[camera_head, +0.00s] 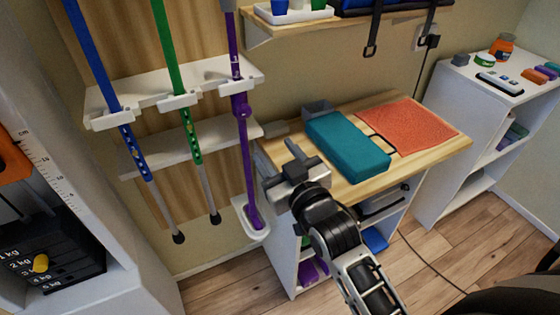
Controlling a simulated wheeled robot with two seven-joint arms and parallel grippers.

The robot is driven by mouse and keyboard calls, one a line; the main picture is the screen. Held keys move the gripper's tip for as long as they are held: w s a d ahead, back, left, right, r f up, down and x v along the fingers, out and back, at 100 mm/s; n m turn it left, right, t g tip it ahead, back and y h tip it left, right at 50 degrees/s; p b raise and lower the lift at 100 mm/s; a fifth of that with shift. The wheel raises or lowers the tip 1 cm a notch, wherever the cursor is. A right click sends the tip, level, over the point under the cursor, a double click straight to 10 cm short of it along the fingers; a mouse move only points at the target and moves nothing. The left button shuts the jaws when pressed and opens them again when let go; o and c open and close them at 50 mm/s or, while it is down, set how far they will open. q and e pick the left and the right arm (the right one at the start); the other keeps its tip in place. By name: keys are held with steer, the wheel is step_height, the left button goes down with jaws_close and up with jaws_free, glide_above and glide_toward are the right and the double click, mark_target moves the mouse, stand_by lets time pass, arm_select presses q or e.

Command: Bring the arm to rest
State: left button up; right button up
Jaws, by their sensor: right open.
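My right arm comes in from the bottom right. Its gripper (277,156) is in front of the near left corner of the wooden-topped table (420,157). The two grey fingers point away from me and stand apart, with nothing seen between them. I cannot tell whether the gripper touches the table edge. My left gripper is out of view.
A teal block (347,146) and an orange mat (408,126) lie on the table. Blue (125,137) and green (188,130) crutches hang in a white rack (218,75). A white shelf unit (455,145) stands right. Wooden floor (450,255) is clear at lower right, except for a cable.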

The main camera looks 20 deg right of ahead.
steer(key=shift+s, duration=0.65)
steer(key=s+a+f+g+y, duration=0.1)
steer(key=s+f+g, duration=0.3)
steer(key=s+f, duration=0.3)
steer(key=s+a+f+g+y, duration=0.1)
steer(key=s+f+g, duration=0.3)
steer(key=s+f, duration=0.4)
step_height(320, 180, down, 7)
steer(key=shift+a+f, duration=0.1)
steer(key=shift+a, duration=0.65)
